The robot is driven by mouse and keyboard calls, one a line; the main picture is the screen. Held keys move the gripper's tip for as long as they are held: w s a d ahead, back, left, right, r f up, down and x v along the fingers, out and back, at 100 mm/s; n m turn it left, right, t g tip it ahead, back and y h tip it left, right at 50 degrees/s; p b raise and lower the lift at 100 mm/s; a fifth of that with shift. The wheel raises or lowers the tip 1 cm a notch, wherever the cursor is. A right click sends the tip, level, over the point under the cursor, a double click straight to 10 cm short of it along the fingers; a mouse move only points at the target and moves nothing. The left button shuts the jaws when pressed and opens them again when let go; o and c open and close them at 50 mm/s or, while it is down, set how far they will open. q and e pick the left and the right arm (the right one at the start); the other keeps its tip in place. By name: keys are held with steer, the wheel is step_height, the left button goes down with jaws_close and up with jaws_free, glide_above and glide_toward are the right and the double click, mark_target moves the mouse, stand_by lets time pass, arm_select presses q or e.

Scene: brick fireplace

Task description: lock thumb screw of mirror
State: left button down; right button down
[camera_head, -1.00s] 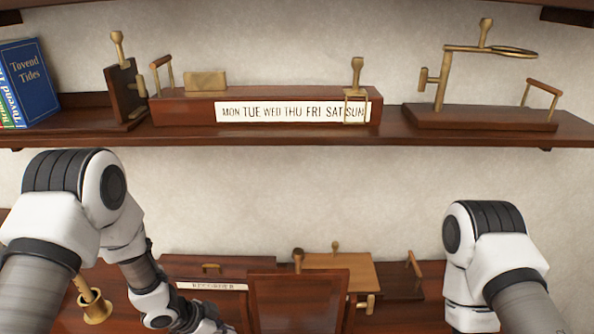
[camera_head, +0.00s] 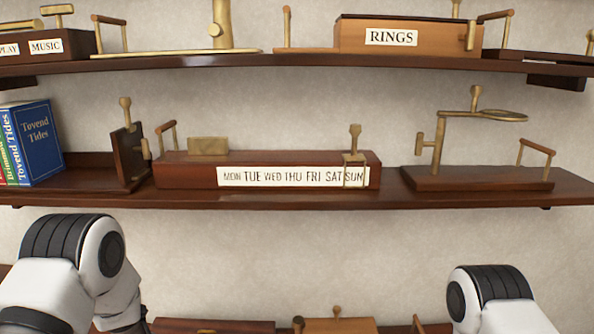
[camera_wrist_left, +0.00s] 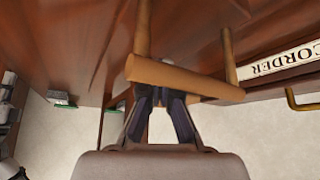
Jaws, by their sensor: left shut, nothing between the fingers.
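In the head view, a brass stand with a flat round disc (camera_head: 497,116), which looks like the mirror, rises from a dark wooden base (camera_head: 475,179) on the middle shelf at right. A brass knob (camera_head: 475,97) stands up at the disc's near end, and a side screw (camera_head: 423,141) sticks out left of the post. I cannot tell which is the thumb screw. My left gripper (camera_wrist_left: 165,112) shows only in the left wrist view, shut and empty, close to a wooden bar handle (camera_wrist_left: 185,79) that partly hides its tips. My right gripper is out of view.
A weekday-labelled box (camera_head: 200,172) and books (camera_head: 35,142) stand left on the same shelf (camera_head: 390,193). An upper shelf (camera_head: 280,64) holds a RINGS box (camera_head: 350,36). In the left wrist view, a label (camera_wrist_left: 285,62) and brass handle (camera_wrist_left: 305,103) are at right.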

arm_select(q)
steer(key=shift+f+b, duration=0.6)
steer(key=shift+f, duration=0.4)
stand_by(2.2)
